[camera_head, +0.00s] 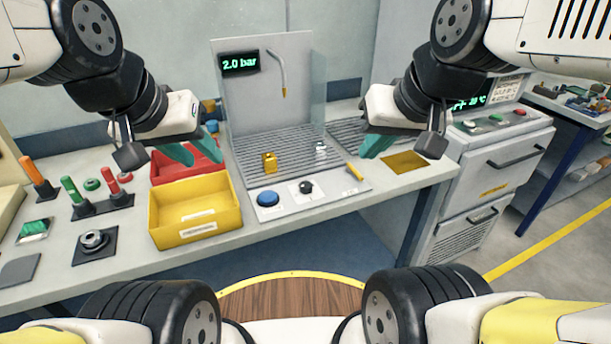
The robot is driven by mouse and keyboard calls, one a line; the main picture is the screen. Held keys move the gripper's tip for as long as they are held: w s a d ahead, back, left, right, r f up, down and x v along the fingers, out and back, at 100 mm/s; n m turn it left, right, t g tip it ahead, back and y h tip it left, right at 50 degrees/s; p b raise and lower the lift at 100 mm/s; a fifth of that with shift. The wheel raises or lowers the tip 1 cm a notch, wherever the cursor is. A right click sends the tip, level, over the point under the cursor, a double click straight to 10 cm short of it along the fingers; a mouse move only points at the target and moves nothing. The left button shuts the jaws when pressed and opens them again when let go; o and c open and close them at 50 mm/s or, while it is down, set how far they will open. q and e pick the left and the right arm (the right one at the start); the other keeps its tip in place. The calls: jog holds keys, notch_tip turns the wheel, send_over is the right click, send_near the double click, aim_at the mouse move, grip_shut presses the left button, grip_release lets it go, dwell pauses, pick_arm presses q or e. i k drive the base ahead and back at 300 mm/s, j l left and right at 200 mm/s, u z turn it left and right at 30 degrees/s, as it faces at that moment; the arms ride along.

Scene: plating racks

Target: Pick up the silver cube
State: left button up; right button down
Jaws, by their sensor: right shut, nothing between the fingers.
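A small silver cube (320,149) sits on the ribbed grate of the station, towards its right side. A gold cube (269,162) stands on the same grate to its left. My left gripper (200,152) has teal fingers spread apart. It hangs over the red bin, left of both cubes, and I see nothing between its fingers. My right gripper (374,149) has its teal fingers shut and empty. It is to the right of the silver cube, apart from it, near the station's right edge.
The station (300,205) has a blue button, a black knob and an upright back panel (300,85) with a bent nozzle. A yellow bin (197,236) and a red bin (215,165) stand left. A yellow plate (405,163) lies right. Coloured handles stand far left.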

aim_at(319, 149)
jog(key=i+j+u, duration=0.15)
jog(key=u, duration=0.3)
jog(key=i+u, duration=0.2)
jog(key=u, duration=0.2)
